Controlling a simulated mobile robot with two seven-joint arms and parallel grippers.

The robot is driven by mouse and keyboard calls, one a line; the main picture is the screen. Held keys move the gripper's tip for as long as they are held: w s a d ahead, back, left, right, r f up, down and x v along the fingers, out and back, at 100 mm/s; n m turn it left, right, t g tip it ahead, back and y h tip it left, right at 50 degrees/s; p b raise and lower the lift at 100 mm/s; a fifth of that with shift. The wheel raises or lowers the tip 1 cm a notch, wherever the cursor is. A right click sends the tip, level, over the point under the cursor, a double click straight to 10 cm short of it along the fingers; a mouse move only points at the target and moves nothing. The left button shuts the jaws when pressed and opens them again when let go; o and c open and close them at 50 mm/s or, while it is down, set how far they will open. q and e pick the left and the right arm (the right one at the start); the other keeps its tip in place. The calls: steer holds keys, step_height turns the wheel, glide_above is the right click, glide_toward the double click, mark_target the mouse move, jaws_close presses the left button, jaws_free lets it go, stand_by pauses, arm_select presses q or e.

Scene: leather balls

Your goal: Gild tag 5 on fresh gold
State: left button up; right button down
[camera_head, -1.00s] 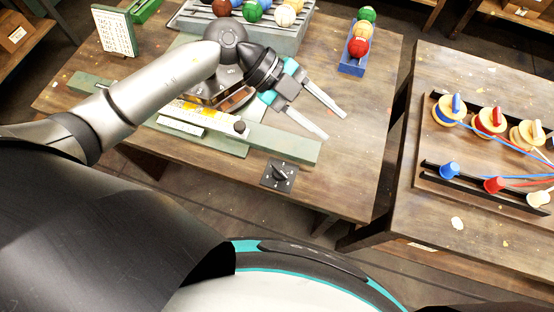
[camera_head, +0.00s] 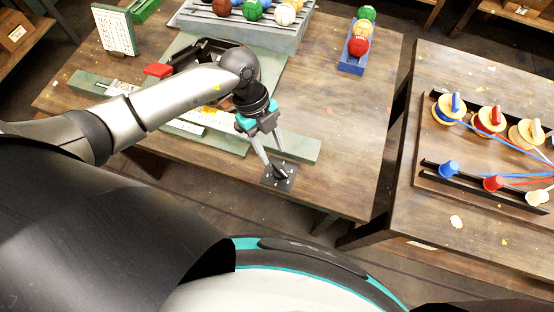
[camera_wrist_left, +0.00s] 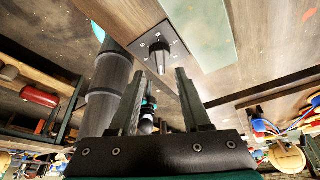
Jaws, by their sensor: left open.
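My left gripper (camera_head: 272,158) is open, its fingers pointing down just above a black rotary knob on a dark square plate (camera_head: 290,180) at the table's front edge. In the left wrist view the knob (camera_wrist_left: 159,56) shows just beyond and between the open fingertips (camera_wrist_left: 160,72), with marks around it; I see no clear contact. A green board (camera_head: 300,148) bears white and yellow strips, partly hidden by my arm. Behind it stands a black device with a red part (camera_head: 158,70), partly covered by my arm. I cannot make out tag 5. My right gripper is not in view.
A lettered white board (camera_head: 115,32) stands at the back left. A grey ball rack (camera_head: 270,40) and a blue tray (camera_head: 350,62) with three balls stand behind. A second table at right holds spools (camera_head: 490,120) and cords. The table's right part is clear.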

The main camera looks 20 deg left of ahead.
mark_target(279, 167)
arm_select(q)
steer(key=x, duration=0.5)
steer(key=shift+f, duration=0.15)
jaws_close()
stand_by(0.4)
